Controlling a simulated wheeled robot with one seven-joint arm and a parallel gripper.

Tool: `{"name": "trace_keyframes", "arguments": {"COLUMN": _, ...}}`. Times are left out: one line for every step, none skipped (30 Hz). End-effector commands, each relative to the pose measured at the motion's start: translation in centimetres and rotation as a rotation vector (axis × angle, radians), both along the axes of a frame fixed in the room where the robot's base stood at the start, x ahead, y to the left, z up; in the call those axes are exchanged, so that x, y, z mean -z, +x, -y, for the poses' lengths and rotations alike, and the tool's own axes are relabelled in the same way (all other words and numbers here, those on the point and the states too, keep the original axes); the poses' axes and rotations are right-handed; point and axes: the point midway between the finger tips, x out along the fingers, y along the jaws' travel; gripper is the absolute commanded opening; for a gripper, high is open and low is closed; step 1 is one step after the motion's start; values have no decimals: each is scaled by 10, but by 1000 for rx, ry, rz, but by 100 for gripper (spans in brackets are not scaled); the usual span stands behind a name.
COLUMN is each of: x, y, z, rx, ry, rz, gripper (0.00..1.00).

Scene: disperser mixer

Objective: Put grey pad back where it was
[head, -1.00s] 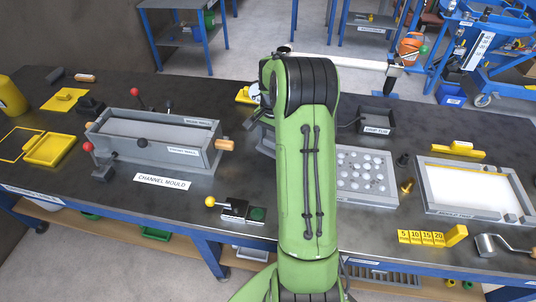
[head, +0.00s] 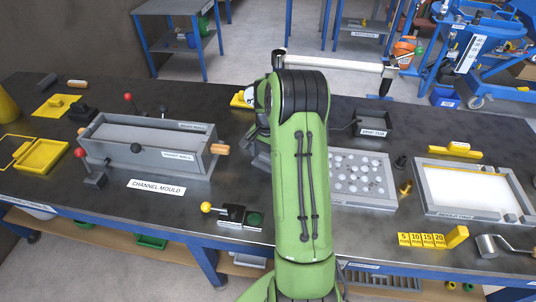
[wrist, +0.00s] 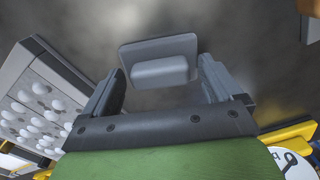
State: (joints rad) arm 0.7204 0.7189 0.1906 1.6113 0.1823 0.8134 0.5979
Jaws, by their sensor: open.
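A grey pad (wrist: 158,48), a flat plate with a raised block-shaped grip on top, lies on the dark bench top in the wrist view. My gripper (wrist: 161,68) is open, with one finger to the left of the pad's grip and one to the right. I see gaps between the grip and both fingers, and cannot tell how high the fingers are above the bench. In the head view my green arm hides the pad and most of the hand; part of the hand (head: 259,150) shows left of the arm.
The channel mould (head: 145,160) stands left of my arm with red-knobbed levers. A perforated grey plate with pale discs (head: 360,172) lies right of it, also at left in the wrist view (wrist: 45,100). The drip tub (head: 374,122) is behind. A framed white tray (head: 470,188) is far right.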

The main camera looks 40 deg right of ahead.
Motion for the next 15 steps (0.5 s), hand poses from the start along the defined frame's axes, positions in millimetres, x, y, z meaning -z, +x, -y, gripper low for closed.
{"name": "trace_keyframes", "arguments": {"x": 0, "y": 0, "z": 0, "rx": 0, "ry": 0, "rz": 0, "gripper": 92}}
{"name": "trace_keyframes", "arguments": {"x": -1, "y": 0, "z": 0, "rx": 0, "ry": 0, "rz": 0, "gripper": 92}}
{"name": "trace_keyframes", "arguments": {"x": -4, "y": 0, "z": 0, "rx": 0, "ry": -1, "rz": 1, "gripper": 92}}
{"name": "trace_keyframes", "arguments": {"x": -7, "y": 0, "z": 0, "rx": 0, "ry": -1, "rz": 1, "gripper": 92}}
{"name": "trace_keyframes", "arguments": {"x": -11, "y": 0, "z": 0, "rx": 0, "ry": -2, "rz": 1, "gripper": 92}}
{"name": "trace_keyframes", "arguments": {"x": -19, "y": 1, "z": 1, "rx": 0, "ry": -3, "rz": 3, "gripper": 92}}
{"name": "trace_keyframes", "arguments": {"x": -26, "y": 1, "z": 1, "rx": 0, "ry": -3, "rz": 4, "gripper": 92}}
{"name": "trace_keyframes", "arguments": {"x": -34, "y": 1, "z": 0, "rx": -1, "ry": -2, "rz": 3, "gripper": 92}}
{"name": "trace_keyframes", "arguments": {"x": -46, "y": 1, "z": 0, "rx": -1, "ry": -4, "rz": 4, "gripper": 92}}
{"name": "trace_keyframes", "arguments": {"x": -55, "y": 1, "z": 1, "rx": -1, "ry": -4, "rz": 5, "gripper": 92}}
{"name": "trace_keyframes", "arguments": {"x": -64, "y": 1, "z": 0, "rx": -1, "ry": -4, "rz": 4, "gripper": 92}}
{"name": "trace_keyframes", "arguments": {"x": -75, "y": 1, "z": 0, "rx": -1, "ry": -4, "rz": 4, "gripper": 92}}
{"name": "trace_keyframes", "arguments": {"x": -83, "y": 1, "z": 1, "rx": -1, "ry": -4, "rz": 4, "gripper": 92}}
{"name": "trace_keyframes", "arguments": {"x": -90, "y": 1, "z": 1, "rx": 0, "ry": -3, "rz": 3, "gripper": 92}}
{"name": "trace_keyframes", "arguments": {"x": -99, "y": 1, "z": 1, "rx": 0, "ry": -3, "rz": 4, "gripper": 92}}
